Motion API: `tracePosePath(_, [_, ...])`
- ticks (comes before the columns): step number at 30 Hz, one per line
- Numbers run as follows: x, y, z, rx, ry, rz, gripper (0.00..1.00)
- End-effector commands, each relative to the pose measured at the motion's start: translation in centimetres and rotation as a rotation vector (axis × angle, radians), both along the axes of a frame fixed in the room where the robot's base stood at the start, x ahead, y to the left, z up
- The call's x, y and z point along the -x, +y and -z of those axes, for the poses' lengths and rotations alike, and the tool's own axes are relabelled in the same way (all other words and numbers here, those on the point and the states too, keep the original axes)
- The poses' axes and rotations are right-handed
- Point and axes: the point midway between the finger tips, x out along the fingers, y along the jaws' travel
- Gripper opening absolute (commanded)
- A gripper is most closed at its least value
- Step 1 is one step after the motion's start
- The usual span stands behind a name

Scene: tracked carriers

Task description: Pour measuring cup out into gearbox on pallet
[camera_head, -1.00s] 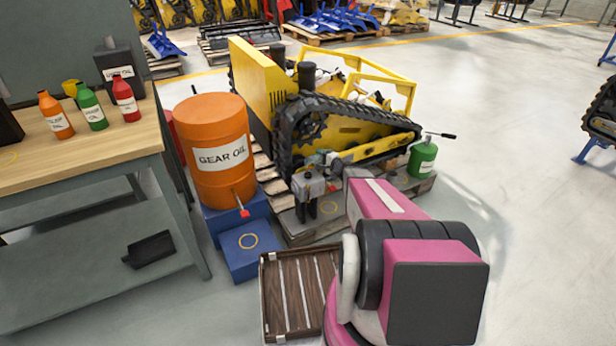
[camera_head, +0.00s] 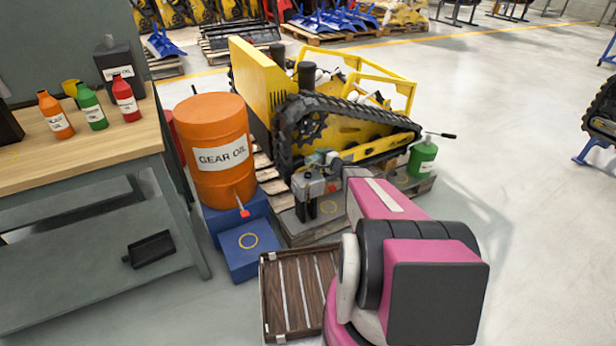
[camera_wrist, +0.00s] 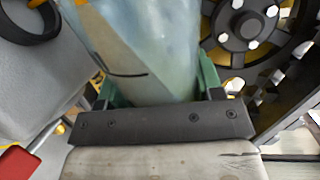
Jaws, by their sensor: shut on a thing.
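The measuring cup (camera_wrist: 145,45) is a translucent, pale bluish vessel. It fills the upper middle of the wrist view, between the green finger pads of my gripper (camera_wrist: 155,88), which is shut on it. Its rim and contents cannot be made out. The gearbox (camera_head: 310,188) is a grey box on the pallet, in front of the yellow tracked carrier. In the wrist view the gearbox (camera_wrist: 50,75) is at the left, with a black ring on top, beside the cup. In the head view my gripper (camera_head: 325,160) is small, just above and behind the gearbox.
An orange gear oil drum (camera_head: 214,150) with a red tap stands on a blue stand left of the gearbox. The carrier's track (camera_head: 345,125) is close behind. A green can (camera_head: 422,160) stands on the pallet (camera_head: 300,232) at right. A brown case (camera_head: 300,290) lies in front.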

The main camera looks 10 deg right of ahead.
Motion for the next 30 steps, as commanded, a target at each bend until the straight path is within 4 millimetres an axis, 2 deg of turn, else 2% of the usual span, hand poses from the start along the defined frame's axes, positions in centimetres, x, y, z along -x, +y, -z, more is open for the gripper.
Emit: tracePosePath(30, [0.06,0.08,-0.35,0.035,-0.023,0.0,0.29])
